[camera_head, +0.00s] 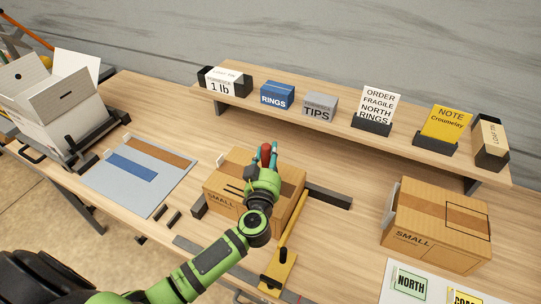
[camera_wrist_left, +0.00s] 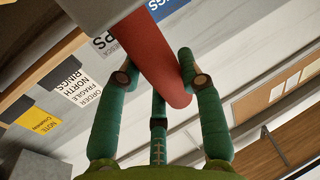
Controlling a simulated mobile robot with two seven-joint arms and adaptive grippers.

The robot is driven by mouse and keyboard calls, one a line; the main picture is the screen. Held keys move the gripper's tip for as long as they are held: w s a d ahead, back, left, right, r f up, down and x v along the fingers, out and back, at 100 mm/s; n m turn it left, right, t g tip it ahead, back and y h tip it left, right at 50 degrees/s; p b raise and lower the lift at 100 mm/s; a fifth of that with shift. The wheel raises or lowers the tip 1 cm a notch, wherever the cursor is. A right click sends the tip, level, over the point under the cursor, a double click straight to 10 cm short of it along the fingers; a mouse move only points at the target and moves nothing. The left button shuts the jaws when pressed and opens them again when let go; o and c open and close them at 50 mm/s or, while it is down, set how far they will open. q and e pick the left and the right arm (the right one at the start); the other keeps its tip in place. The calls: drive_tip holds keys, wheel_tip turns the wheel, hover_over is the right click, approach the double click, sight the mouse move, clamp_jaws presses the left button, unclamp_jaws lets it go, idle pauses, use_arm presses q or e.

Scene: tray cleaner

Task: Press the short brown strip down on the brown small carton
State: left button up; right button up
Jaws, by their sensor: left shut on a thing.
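A brown carton marked SMALL (camera_head: 221,200) stands mid-table. My left gripper (camera_head: 266,160) is over its top and hides part of it. The gripper is shut on a red rounded tool (camera_head: 266,150), which also shows between its green fingers in the left wrist view (camera_wrist_left: 155,65). I cannot tell whether the tool touches the carton. A brown strip (camera_head: 162,151) lies on the grey mat (camera_head: 150,203), beside a blue strip (camera_head: 133,167). A second SMALL carton (camera_head: 412,239) stands at the right, with a brown band and a dark outlined rectangle on top. My right gripper is out of view.
A yellow tool (camera_head: 277,268) lies just in front of the middle carton. A dark bar (camera_head: 329,196) lies to its right. A raised shelf (camera_head: 340,125) with small boxes and cards runs along the back. A white open box (camera_head: 62,110) stands at the left.

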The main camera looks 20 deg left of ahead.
use_arm(q)
drive_tip(key=shift+a+f, duration=0.15)
drive_tip(key=shift+a, duration=0.15)
drive_tip(key=shift+a, duration=1.35)
drive_tip(key=shift+a, duration=1.2)
drive_tip(key=shift+a, duration=1.35)
drive_tip(key=shift+a, duration=0.1)
drive_tip(key=shift+w+a, duration=0.15)
drive_tip(key=shift+a, duration=1.05)
